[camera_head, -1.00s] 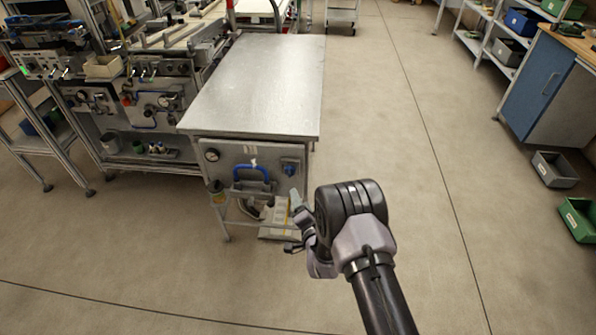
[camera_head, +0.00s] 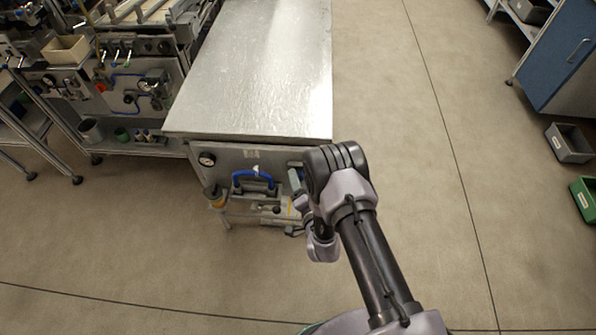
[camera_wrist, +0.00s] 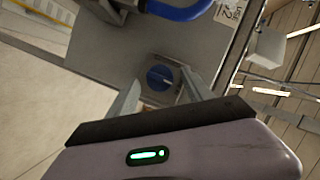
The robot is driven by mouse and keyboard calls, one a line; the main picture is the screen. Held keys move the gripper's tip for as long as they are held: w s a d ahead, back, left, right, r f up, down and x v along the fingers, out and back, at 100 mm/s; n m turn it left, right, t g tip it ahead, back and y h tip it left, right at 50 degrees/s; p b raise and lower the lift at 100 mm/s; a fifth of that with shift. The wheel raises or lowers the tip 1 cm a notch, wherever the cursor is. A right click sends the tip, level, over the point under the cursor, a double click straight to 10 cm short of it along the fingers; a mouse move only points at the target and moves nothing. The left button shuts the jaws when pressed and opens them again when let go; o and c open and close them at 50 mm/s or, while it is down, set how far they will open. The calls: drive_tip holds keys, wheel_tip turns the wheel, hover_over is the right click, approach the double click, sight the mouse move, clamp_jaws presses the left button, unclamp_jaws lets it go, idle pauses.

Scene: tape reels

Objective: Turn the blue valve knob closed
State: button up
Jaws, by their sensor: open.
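The blue valve knob (camera_wrist: 160,77) is round, with a pale bar across it, and sits on a square mount on the grey front panel (camera_wrist: 110,50) in the wrist view. My gripper (camera_wrist: 156,92) is open, its two fingers on either side of the knob as seen from the wrist. I cannot tell whether the fingers touch it. In the head view my gripper (camera_head: 298,192) is at the right end of the bench's front panel (camera_head: 225,172) and largely hides the knob.
A blue curved hose or handle (camera_head: 253,175) is left of the knob on the panel, with a round gauge (camera_head: 207,160) further left. The bare metal bench top (camera_head: 260,75) is above. The floor right of the bench is open. Grey and green bins (camera_head: 570,145) lie at far right.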

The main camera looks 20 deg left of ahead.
drive_tip(key=shift+s, duration=0.1)
drive_tip(key=shift+c, duration=0.7)
clamp_jaws()
drive_tip(key=shift+r, duration=0.1)
drive_tip(key=n+h+b, duration=0.1)
drive_tip(key=n+h, duration=0.1)
drive_tip(key=n, duration=0.2)
drive_tip(key=a+n+h+b, duration=0.1)
drive_tip(key=n+h, duration=0.2)
drive_tip(key=n, duration=0.1)
drive_tip(key=n+t+h+b, duration=0.1)
drive_tip(key=n+h, duration=0.2)
drive_tip(key=n, duration=0.1)
drive_tip(key=shift+s+a+b, duration=0.15)
drive_tip(key=shift+a+b, duration=0.1)
drive_tip(key=shift+b, duration=0.05)
drive_tip(key=shift+r+n, duration=0.1)
drive_tip(key=shift+n, duration=0.2)
